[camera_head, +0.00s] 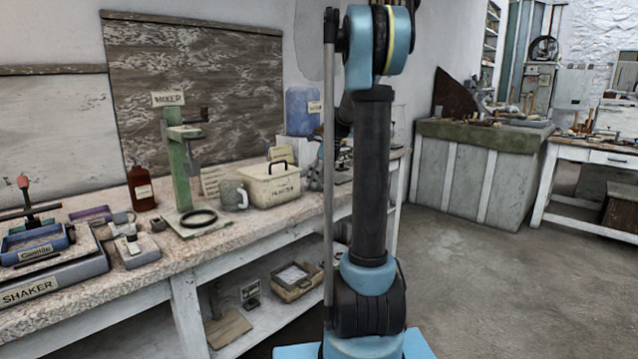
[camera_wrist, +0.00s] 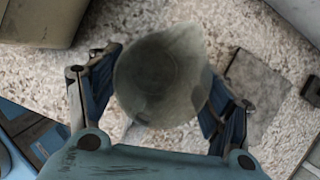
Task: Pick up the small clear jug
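In the wrist view, a cloudy clear jug (camera_wrist: 160,75) is seen from above, with its spout toward the top right. My gripper (camera_wrist: 172,78) has its fingers spread on either side of it. The left fingertip is close to the jug's rim. The right finger lies lower, partly behind the jug, and firm contact cannot be made out. In the head view my arm hides the gripper and this jug. Another clear jug with a handle (camera_head: 232,195) stands on the bench left of the cream box.
In the wrist view a grey square plate (camera_wrist: 255,95) lies to the jug's right, with a box (camera_wrist: 40,22) at top left.

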